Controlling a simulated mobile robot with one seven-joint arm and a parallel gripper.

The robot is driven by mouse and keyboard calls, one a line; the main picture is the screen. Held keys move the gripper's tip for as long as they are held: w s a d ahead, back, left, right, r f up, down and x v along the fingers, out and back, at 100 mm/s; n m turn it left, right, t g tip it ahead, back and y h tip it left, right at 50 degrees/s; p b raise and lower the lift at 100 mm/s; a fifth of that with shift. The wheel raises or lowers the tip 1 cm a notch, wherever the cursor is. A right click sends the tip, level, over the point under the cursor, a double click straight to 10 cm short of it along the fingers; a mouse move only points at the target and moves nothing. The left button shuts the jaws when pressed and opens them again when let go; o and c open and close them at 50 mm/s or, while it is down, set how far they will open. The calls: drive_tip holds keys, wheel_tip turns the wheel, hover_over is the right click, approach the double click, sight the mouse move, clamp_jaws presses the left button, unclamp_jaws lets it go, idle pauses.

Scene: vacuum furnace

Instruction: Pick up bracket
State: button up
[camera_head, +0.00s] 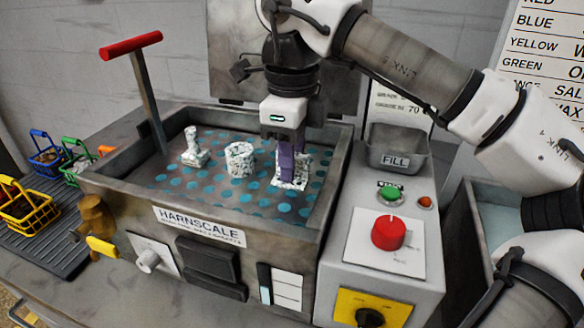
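Three white, speckled parts stand inside the grey tank labelled HARNSCALE (127,203), on its blue-dotted floor. The right part, which looks like the bracket (298,182), has a flat base and a raised portion partly hidden by my gripper. The middle part (240,158) is short and round. The left part (195,152) has a broad base and a narrow upright. My gripper (289,172) points down into the tank, its purple fingers at the right part and overlapping it. I cannot tell whether they are closed on it.
A lever with a red handle (131,44) rises at the tank's left. A FILL hopper (397,155) and a panel with a red knob (388,232) stand at the right. Blue, green and yellow baskets (28,211) sit at far left. The tank walls surround my gripper.

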clamp_jaws()
drive_tip(key=shift+r, duration=0.15)
idle(0.4)
wheel_tip(320, 180, up, 28)
drive_tip(key=p, duration=1.8)
wheel_tip(320, 180, down, 10)
drive_tip(key=b, duration=0.9)
drive_tip(key=shift+r, duration=0.2)
